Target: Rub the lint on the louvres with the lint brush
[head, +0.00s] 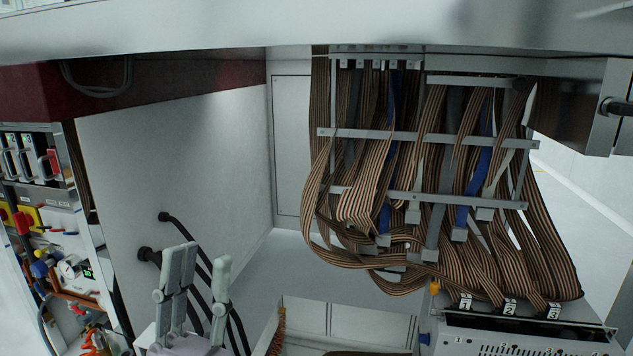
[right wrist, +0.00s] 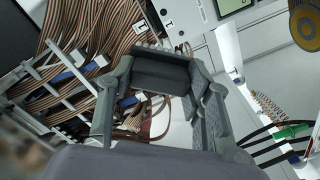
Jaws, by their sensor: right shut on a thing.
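My left gripper (head: 201,278) is at the bottom left of the head view, its pale grey fingers apart and empty. My right gripper (right wrist: 155,105) shows only in the right wrist view, with its dark grey fingers on either side of a dark grey block (right wrist: 162,72). It is shut on this block, which may be the lint brush; its shape is partly hidden by the fingers. A pale panel with small slots (head: 500,349) is at the bottom right of the head view. I cannot tell whether it bears the louvres, and no lint can be made out.
Striped ribbon cables (head: 365,200) hang in thick bundles on a metal rack (head: 425,139). Black hoses (head: 190,235) run behind my left gripper. A panel of colored fittings (head: 65,270) stands at the left. A pale wall (head: 180,150) and open space lie between.

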